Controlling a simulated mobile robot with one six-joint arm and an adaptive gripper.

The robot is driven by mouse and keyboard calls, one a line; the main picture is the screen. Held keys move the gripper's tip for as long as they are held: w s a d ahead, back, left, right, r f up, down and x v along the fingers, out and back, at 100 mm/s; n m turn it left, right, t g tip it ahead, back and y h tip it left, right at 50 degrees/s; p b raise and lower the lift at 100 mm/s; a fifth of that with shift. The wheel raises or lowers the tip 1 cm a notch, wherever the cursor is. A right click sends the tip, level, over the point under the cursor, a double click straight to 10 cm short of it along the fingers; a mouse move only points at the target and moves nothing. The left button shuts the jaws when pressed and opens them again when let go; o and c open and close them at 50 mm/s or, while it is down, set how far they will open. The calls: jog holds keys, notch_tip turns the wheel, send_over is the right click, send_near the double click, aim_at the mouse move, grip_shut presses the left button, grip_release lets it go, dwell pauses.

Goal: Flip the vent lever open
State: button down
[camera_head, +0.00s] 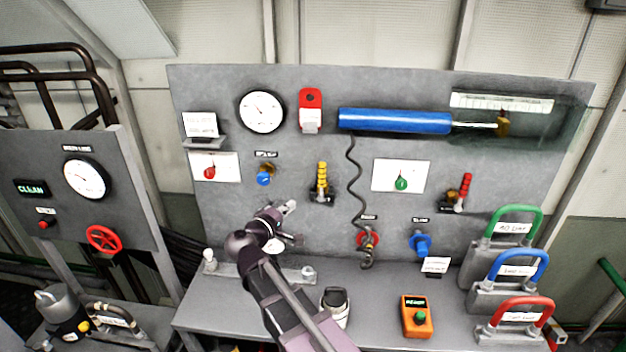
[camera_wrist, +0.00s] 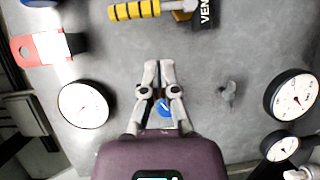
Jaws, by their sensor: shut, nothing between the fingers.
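The vent lever (camera_head: 321,178) is on the grey panel, with a ribbed yellow handle pointing up from a dark base. In the wrist view its yellow handle (camera_wrist: 134,11) lies across the top edge, beside a black label partly reading "VEN". My gripper (camera_head: 290,206) is in front of the panel, below and left of the lever and apart from it. In the wrist view the gripper (camera_wrist: 158,66) has its fingertips together and empty, pointing toward the lever side of the picture. The gripper partly hides a blue knob (camera_wrist: 164,108) behind it.
A blue knob (camera_head: 264,179) sits left of the lever, and a coiled black hose (camera_head: 354,175) hangs to its right. A blue cylinder (camera_head: 395,121) is above right. A red-handled lever (camera_head: 465,187) is farther right. The bench (camera_head: 220,310) below holds an orange device (camera_head: 416,317).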

aim_at(322, 180)
jog(key=a+r, duration=0.1)
jog(key=a+n+t, duration=0.1)
jog(key=shift+s+a+r, duration=0.2)
jog(key=shift+a+r, duration=0.15)
jog(key=shift+a, duration=0.05)
jog(key=shift+w, duration=0.15)
jog(key=s+d+x, duration=0.1)
jog(key=d+x, duration=0.1)
jog(key=x, duration=1)
jog(key=shift+w+d, duration=0.25)
jog(key=shift+d, duration=0.1)
jog(key=shift+d+f, duration=0.1)
